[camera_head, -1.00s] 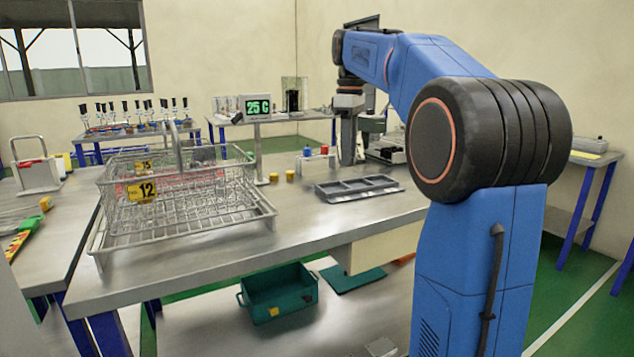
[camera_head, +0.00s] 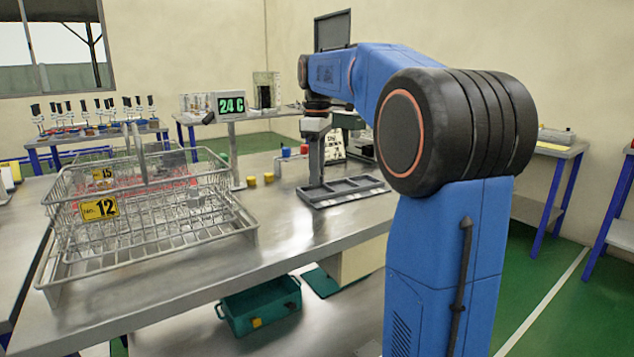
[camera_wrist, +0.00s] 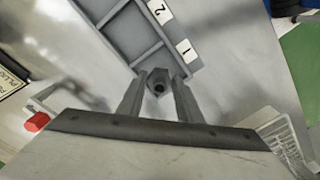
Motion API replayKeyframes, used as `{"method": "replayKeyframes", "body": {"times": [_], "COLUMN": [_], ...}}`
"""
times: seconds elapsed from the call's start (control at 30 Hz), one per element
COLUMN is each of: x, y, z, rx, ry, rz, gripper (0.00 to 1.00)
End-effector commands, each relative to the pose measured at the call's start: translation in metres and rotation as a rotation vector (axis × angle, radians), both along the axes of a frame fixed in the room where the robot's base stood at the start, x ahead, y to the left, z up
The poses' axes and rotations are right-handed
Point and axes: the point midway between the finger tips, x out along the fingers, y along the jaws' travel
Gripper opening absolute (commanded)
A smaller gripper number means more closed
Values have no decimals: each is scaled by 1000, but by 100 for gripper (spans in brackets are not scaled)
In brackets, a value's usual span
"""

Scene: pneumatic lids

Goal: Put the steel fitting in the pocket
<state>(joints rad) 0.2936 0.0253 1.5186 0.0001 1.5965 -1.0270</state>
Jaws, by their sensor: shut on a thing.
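The steel fitting (camera_wrist: 159,84) is a small grey piece with a dark round hole, seen in the wrist view between the fingertips. My gripper (camera_wrist: 157,90) is shut on it. The grey tray (camera_wrist: 112,22) has several pockets, with labels 1 and 2 along its edge. The fitting shows at the tray's near end, close to the label 1; I cannot tell its height above the tray.
A wire basket (camera_head: 150,246) marked 12 stands on the bench's left. A teal bin (camera_head: 262,305) sits below. Bare bench lies between basket and tray.

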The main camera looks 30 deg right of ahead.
Motion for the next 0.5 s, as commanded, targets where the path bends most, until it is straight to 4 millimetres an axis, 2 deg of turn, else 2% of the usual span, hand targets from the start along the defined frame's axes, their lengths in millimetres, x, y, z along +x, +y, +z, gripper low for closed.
{"method": "replayKeyframes", "body": {"times": [0.2, 0.5], "x": [-1, 0], "y": [0, 0], "z": [-28, -32], "rx": [0, 0], "ry": [1, 0], "rz": [0, 0], "gripper": [4, 4]}}
